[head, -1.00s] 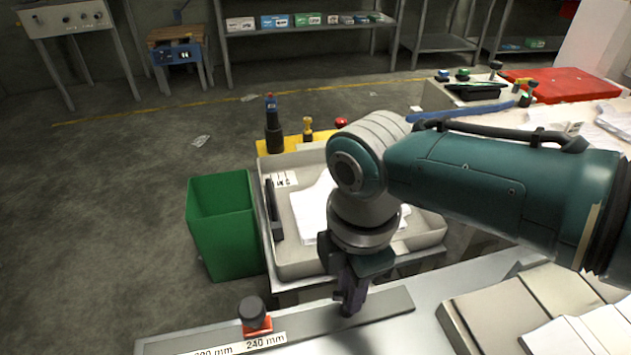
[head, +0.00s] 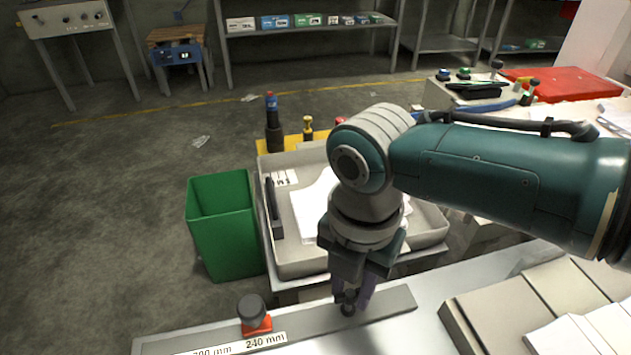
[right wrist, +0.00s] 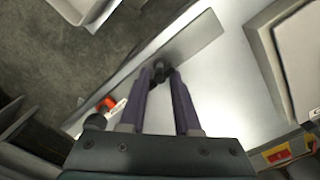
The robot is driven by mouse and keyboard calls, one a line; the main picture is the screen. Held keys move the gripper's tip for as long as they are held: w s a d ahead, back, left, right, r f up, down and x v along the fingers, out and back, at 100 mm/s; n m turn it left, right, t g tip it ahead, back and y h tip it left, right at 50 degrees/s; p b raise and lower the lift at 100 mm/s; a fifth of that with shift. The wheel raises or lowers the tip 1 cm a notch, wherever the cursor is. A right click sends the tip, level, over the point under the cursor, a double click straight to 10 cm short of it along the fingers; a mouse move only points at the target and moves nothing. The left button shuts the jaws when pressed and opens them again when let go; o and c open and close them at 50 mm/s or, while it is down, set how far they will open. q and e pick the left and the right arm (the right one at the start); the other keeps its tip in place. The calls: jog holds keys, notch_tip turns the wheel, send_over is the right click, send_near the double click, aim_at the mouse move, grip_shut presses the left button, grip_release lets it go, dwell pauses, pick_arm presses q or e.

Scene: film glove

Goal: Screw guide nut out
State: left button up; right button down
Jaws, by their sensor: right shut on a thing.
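A dark round nut (head: 348,308) sits at the grey guide bar (head: 385,304), towards the bar's right end. My right gripper (head: 353,298) points down with its two purple-grey fingers, one on each side of the nut, shut on it. In the right wrist view the nut (right wrist: 159,73) shows between the fingertips (right wrist: 160,76). Whether the nut is still threaded in the bar is hidden. A second dark knob (head: 251,307) on a red-orange base (head: 257,326) stands further left on the bar, near the scale marked 240 mm. My left gripper is out of view.
A grey tray (head: 285,240) with papers stands behind the bar, with a green bin (head: 222,225) to its left. Beige panels (head: 520,310) lie to the right. Bare metal surface is free between the bar and the panels.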

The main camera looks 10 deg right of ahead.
aim_at(351, 292)
dwell(0.5)
jog(key=c, duration=0.8)
grip_release()
jog(key=shift+o, duration=0.2)
notch_tip(351, 292, up, 10)
jog(key=p, duration=0.3)
jog(key=shift+p, duration=0.3)
